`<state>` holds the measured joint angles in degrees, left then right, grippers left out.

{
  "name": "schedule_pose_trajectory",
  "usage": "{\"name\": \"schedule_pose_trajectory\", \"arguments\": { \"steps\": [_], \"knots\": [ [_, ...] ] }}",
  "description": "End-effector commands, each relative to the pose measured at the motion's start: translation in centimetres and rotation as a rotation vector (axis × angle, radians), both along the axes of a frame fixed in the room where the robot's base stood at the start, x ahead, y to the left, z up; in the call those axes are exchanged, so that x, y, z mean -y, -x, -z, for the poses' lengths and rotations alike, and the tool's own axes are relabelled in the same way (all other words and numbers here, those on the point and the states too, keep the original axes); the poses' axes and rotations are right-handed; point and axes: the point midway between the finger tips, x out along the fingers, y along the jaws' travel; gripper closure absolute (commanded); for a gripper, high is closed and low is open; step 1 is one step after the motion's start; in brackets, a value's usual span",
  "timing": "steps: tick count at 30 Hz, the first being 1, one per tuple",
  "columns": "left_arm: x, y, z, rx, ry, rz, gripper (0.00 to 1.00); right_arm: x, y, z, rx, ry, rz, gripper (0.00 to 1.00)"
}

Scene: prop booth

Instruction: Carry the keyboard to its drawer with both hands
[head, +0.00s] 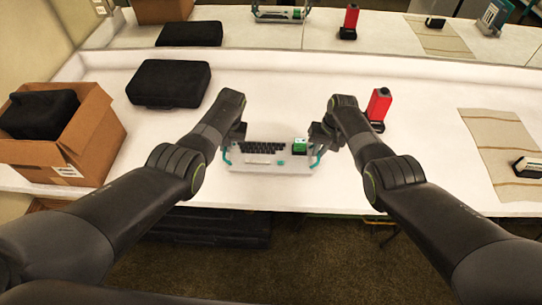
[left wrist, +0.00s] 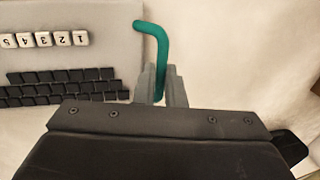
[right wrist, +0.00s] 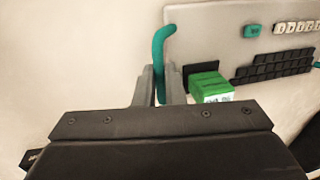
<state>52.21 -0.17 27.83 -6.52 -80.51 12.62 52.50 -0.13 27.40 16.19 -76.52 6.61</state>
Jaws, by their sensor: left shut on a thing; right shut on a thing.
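The keyboard (head: 262,161) is a pale panel with black keys and a teal handle at each end. It is over the front part of the white table; I cannot tell whether it touches. A green box (head: 300,146) sits on its right part, also seen in the right wrist view (right wrist: 210,88). My left gripper (head: 228,146) is shut on the left teal handle (left wrist: 155,45). My right gripper (head: 319,146) is shut on the right teal handle (right wrist: 160,48). I cannot make out a drawer for certain.
A cardboard box (head: 98,135) with a black case inside stands at left, beside another black case (head: 168,84). A red object (head: 379,104) stands right of my right gripper. A striped cloth (head: 490,135) lies far right. A mirror lines the back. Dark cases (head: 210,228) lie under the table.

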Motion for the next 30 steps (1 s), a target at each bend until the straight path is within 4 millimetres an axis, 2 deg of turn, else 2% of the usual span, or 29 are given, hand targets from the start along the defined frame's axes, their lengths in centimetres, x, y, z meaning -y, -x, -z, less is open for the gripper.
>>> {"name": "schedule_pose_trajectory", "arguments": {
  "steps": [20, 30],
  "knots": [
    [-0.1, -0.1, -0.2, 0.002, -0.002, -0.001, 1.00, 0.1, -0.1, -0.2, 0.002, 0.001, 0.000, 1.00],
    [-0.1, -0.1, -1.8, 0.002, -0.002, -0.001, 1.00, 0.1, -0.1, -1.8, 0.002, 0.001, 0.000, 1.00]
  ]
}}
